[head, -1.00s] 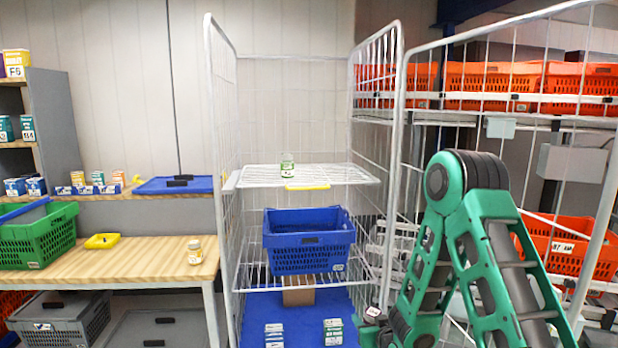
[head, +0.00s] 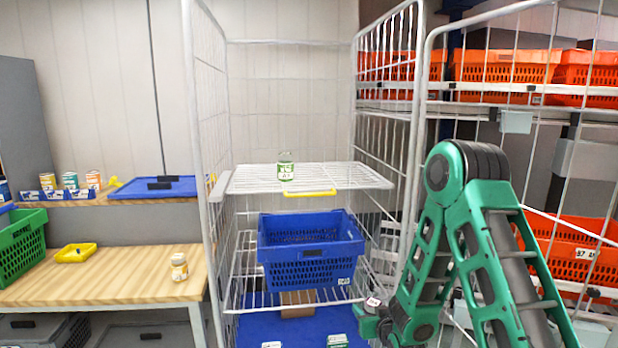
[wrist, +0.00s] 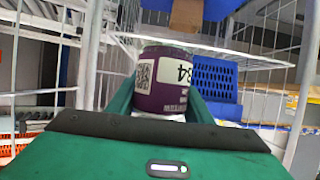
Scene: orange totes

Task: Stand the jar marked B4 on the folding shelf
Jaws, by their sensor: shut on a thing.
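The jar marked B4 (wrist: 162,82) is purple with a white label, and its print appears upside down in the wrist view. My gripper (wrist: 160,98) is shut on it, with a green finger on each side. In the head view my gripper is low at the cage's right front, and most of the jar is hidden there. The folding shelf (head: 245,184) is a white wire shelf with a yellow handle, lying level across the cage. A jar marked A1 (head: 285,170) stands upright on it towards the left middle.
A blue crate (head: 310,250) sits on a lower wire shelf, below the folding shelf. Cage side walls (head: 205,150) bound the left and right. The folding shelf's right half is clear. A wooden table (head: 100,275) with a small jar (head: 179,267) stands left; orange totes (head: 505,68) are right.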

